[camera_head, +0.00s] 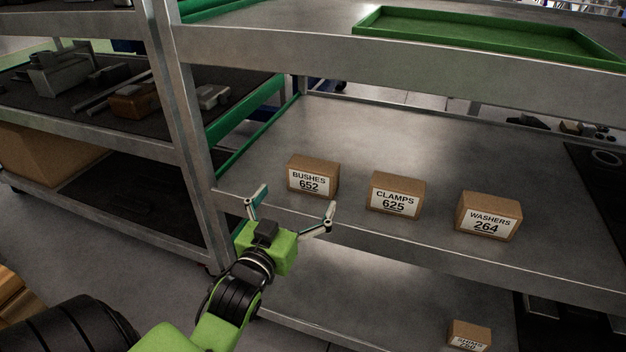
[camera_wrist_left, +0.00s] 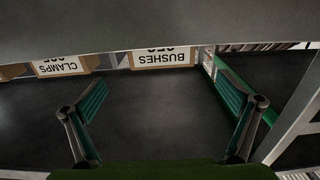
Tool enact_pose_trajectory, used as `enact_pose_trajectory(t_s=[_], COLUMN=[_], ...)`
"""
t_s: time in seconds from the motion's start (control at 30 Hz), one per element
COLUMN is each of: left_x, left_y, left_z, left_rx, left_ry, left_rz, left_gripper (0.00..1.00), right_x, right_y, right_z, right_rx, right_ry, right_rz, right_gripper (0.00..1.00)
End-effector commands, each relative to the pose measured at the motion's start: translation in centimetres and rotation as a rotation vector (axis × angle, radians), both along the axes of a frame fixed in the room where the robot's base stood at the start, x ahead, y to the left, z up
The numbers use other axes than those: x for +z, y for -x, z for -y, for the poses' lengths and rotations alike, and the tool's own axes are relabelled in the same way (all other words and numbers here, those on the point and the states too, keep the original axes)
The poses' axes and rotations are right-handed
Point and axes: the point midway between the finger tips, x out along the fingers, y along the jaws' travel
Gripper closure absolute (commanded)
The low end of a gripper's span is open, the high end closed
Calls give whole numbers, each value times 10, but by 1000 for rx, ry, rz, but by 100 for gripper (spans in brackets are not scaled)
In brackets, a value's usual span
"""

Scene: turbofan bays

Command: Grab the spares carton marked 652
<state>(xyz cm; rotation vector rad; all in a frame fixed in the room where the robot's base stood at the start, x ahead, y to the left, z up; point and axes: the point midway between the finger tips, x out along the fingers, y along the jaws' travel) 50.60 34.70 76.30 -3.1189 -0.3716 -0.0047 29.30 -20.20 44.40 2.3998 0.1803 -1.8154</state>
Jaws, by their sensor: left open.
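The carton marked BUSHES 652 (camera_head: 312,177) is a small brown box with a white label. It stands on the middle metal shelf, leftmost of three cartons. My left gripper (camera_head: 293,196) is open and empty in front of the shelf's front edge, just short of the carton, with its fingers spread. In the left wrist view the BUSHES carton (camera_wrist_left: 163,58) appears upside down at the top, ahead of the gap between the fingers of the gripper (camera_wrist_left: 172,92). Its number is partly cut off there. My right gripper is not in view.
The carton CLAMPS 625 (camera_head: 396,194) and the carton WASHERS 264 (camera_head: 487,216) stand to the right on the same shelf. Another carton (camera_head: 468,336) sits on the shelf below. A green tray (camera_head: 490,40) lies on the top shelf. A metal post (camera_head: 186,120) stands left of the gripper.

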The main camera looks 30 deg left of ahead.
Motion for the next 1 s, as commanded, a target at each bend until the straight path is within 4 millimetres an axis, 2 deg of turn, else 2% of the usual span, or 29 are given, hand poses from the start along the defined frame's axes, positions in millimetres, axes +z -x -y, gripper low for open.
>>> enact_pose_trajectory(t_s=[0.1,0.23,0.5,0.7,0.8,1.0], left_x=[1,-1,-1,-2,-2,-2], left_y=[-25,-45,-64,-93,-103,-107], left_z=[-5,-10,-16,-26,-28,-29], left_rx=[-2,-2,-2,-2,-2,-2], left_ry=[-2,-1,0,0,0,1], left_rz=[3,0,-1,-1,-1,-3], left_gripper=[0,0,0,0,0,0], right_x=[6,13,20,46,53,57], right_y=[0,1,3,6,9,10], right_z=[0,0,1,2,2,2], right_rx=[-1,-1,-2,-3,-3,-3], right_ry=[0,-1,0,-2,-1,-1], right_rz=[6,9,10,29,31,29], right_gripper=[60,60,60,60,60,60])
